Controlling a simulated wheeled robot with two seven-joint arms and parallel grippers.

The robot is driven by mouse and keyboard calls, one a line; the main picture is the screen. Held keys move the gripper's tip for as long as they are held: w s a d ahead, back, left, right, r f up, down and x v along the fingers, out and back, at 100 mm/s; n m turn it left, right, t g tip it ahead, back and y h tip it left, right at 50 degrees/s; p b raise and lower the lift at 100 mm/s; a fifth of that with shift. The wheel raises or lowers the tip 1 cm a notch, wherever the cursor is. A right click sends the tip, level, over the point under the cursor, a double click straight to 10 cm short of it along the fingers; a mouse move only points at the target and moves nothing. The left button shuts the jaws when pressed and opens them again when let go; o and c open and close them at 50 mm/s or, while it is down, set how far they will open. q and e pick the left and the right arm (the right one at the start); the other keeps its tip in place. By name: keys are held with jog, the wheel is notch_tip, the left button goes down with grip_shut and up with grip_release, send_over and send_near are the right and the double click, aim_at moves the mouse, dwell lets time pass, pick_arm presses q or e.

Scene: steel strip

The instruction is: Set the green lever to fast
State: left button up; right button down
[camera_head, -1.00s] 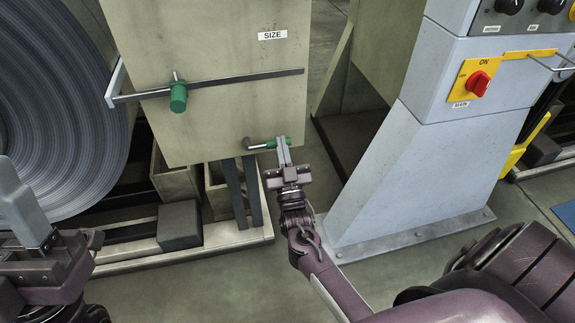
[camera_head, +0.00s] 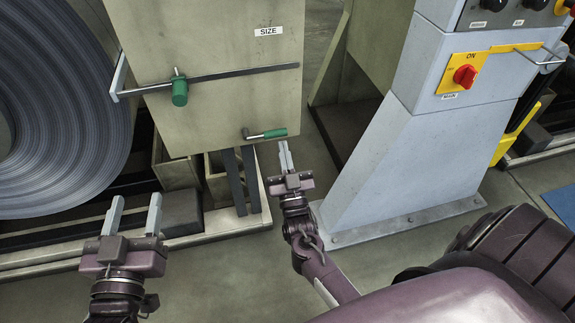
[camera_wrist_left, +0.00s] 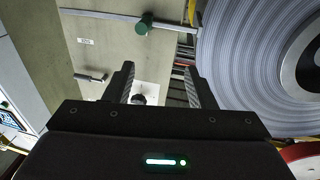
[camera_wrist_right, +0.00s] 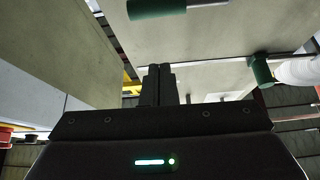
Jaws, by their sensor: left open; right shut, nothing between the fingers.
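The lower lever with a green grip (camera_head: 274,134) sits near the bottom edge of the beige panel (camera_head: 220,110). It points right from its pivot, close to level. A second green handle (camera_head: 180,90) hangs on the long bar under the SIZE label. My right gripper (camera_head: 285,148) is shut and empty, its tips just below and apart from the lower lever's grip. In the right wrist view the lower grip (camera_wrist_right: 155,8) shows at the top edge, beyond the shut fingers. My left gripper (camera_head: 135,203) is open and empty, low at the left. No fast mark is readable.
A grey control pedestal (camera_head: 420,150) with a red switch (camera_head: 465,76) on a yellow plate stands to the right. A large steel coil (camera_head: 60,110) is at the left. A dark block (camera_head: 181,212) and base rail lie below the panel.

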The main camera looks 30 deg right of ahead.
pick_arm(q)
notch_tip(320, 180, down, 3)
jog(key=shift+s+r+g+y, duration=0.15)
jog(key=shift+g+y, duration=0.15)
jog(key=shift+g, duration=0.3)
pick_arm(e)
jog(key=v, duration=0.4)
jog(key=shift+w, duration=0.1)
